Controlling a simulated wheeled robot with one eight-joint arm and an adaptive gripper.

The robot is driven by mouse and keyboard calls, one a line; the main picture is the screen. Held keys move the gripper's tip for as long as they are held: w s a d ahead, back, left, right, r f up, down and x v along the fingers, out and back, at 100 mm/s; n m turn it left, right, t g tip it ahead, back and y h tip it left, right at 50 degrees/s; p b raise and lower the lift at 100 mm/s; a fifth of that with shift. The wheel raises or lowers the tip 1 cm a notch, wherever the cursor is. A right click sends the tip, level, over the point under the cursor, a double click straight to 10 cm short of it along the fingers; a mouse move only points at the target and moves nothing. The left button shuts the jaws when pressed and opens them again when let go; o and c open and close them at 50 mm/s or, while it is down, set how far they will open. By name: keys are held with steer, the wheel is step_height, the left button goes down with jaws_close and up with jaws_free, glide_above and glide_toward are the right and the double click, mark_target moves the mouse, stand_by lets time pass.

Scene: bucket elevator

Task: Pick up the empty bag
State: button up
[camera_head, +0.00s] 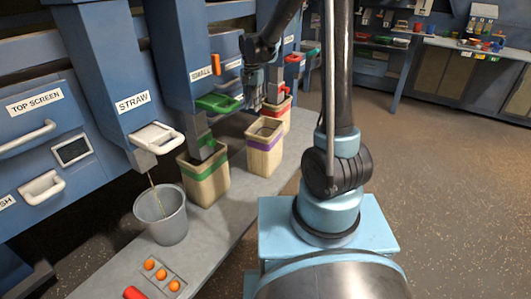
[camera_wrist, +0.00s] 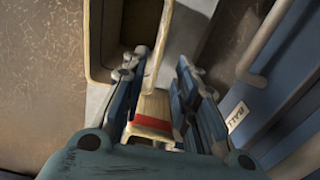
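A beige bag with a purple band (camera_head: 263,160) stands upright on the grey bench, apart from the chutes. Its open top faces up. In the wrist view, an open-topped beige bag (camera_wrist: 161,25) shows dark brown inside with no contents visible; it appears to be the same bag, though its band is hidden. My gripper (camera_head: 254,104) is above and behind the bag in the head view. In the wrist view my gripper (camera_wrist: 158,76) is open, its fingers spread near the bag's rim. I cannot tell whether they touch it.
A green-banded bag (camera_head: 204,187) stands under a green-lipped chute (camera_head: 219,103). A red-banded bag (camera_head: 276,113) stands farther back and shows between my fingers in the wrist view (camera_wrist: 153,124). A grey bucket (camera_head: 161,218) and orange balls (camera_head: 161,274) are nearer. Floor right is clear.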

mark_target(254, 124)
step_height(254, 124, down, 11)
steer(key=shift+r, duration=0.1)
steer(key=f, duration=0.5)
steer(key=shift+w+d+f, duration=0.1)
steer(key=shift+w+f, duration=0.1)
steer(key=shift+f, duration=0.05)
stand_by(0.3)
jaws_close()
